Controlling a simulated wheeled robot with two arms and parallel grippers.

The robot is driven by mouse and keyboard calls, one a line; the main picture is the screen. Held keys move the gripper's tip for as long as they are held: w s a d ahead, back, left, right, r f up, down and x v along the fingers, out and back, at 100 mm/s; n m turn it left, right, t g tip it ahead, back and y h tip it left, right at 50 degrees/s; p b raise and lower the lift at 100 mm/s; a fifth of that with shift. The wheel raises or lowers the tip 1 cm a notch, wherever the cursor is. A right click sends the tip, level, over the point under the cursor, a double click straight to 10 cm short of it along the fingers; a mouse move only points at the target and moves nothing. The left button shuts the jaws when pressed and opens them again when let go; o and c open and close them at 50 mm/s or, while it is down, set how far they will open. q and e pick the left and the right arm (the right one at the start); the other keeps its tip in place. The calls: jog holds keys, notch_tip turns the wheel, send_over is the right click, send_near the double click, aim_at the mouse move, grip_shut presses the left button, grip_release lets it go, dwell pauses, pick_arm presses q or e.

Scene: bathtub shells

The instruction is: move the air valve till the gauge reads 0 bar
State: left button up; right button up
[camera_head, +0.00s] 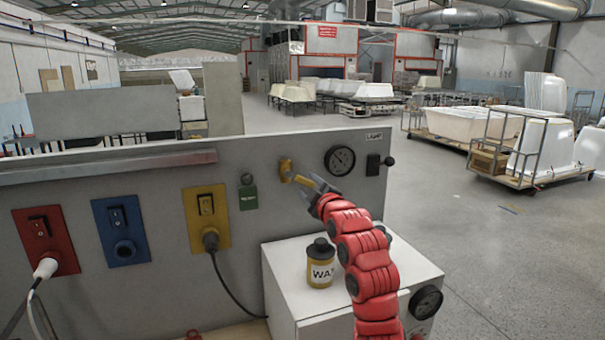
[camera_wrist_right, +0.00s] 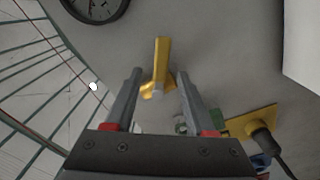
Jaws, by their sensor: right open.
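The yellow air valve (camera_head: 286,169) is on the grey panel, its lever sticking out toward the right. A round dark gauge (camera_head: 340,160) is on the panel just right of the valve; its needle is too small to read. My right gripper (camera_head: 308,186) is at the valve, in front of the panel. In the right wrist view the fingers (camera_wrist_right: 158,92) are open, with the yellow lever (camera_wrist_right: 161,62) between and beyond their tips, apart from both. Part of the gauge (camera_wrist_right: 95,8) shows at the top left there. My left gripper is not in view.
Red, blue and yellow sockets are at left.

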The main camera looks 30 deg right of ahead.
aim_at(303, 182)
jog(key=shift+p+x, duration=0.8)
jog(key=shift+x, duration=1.65)
grip_shut()
jog(key=shift+f, duration=0.1)
